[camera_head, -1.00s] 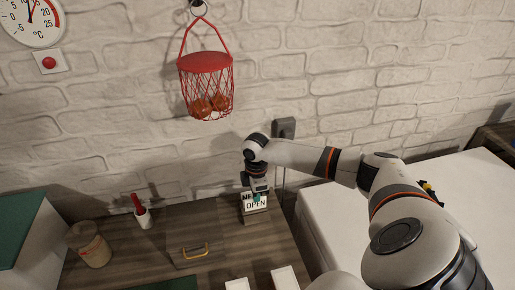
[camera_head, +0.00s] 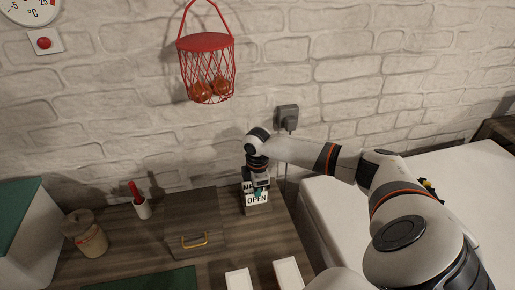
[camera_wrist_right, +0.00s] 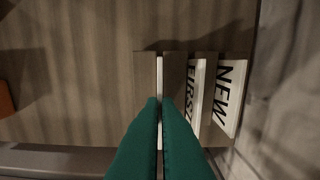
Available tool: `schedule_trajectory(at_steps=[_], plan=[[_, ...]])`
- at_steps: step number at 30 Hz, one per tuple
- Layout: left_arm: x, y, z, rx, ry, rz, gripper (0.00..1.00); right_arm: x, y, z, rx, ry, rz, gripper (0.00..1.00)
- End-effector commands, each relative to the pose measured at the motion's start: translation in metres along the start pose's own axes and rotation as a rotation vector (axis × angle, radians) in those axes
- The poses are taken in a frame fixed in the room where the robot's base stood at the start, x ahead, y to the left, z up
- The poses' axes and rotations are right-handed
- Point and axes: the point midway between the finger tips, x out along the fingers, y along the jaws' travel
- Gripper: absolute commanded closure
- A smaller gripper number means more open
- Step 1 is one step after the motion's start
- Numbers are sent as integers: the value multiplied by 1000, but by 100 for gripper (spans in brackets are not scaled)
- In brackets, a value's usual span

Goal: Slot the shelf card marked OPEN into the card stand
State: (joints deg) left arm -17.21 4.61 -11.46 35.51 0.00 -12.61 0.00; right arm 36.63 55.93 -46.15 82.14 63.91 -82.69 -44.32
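The white card marked OPEN (camera_head: 257,199) is upright at the front of the wooden card stand (camera_head: 258,210). In the wrist view it shows edge-on as a thin white line (camera_wrist_right: 160,78), lined up along the stand's (camera_wrist_right: 145,85) front side. My right gripper (camera_head: 258,191) is above the stand; its teal fingers (camera_wrist_right: 160,103) are shut on the card from both sides. Whether the card's lower edge is fully seated is hidden. Cards marked FIRST (camera_wrist_right: 194,95) and NEW (camera_wrist_right: 228,95) stand behind it in the stand. My left gripper is not in view.
A drawer box with a brass handle (camera_head: 193,240), a jar (camera_head: 87,236) and a white cup with a red item (camera_head: 141,205) stand to the left. Two white pieces (camera_head: 287,273) lie in front. The brick wall is close behind the stand.

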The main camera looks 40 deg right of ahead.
Motion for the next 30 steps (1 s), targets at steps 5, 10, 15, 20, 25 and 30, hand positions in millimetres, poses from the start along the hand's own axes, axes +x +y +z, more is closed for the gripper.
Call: schedule_trajectory(at_steps=[5,10,15,20,25,30], plan=[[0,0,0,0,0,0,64,4,0,0,0,0,0,100],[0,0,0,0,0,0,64,4,0,0,0,0,0,100],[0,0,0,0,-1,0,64,4,0,0,0,0,0,94],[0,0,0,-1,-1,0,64,4,0,0,0,0,0,72],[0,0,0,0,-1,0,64,4,0,0,0,0,0,72],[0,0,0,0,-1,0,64,-1,0,0,0,-1,-1,72]])
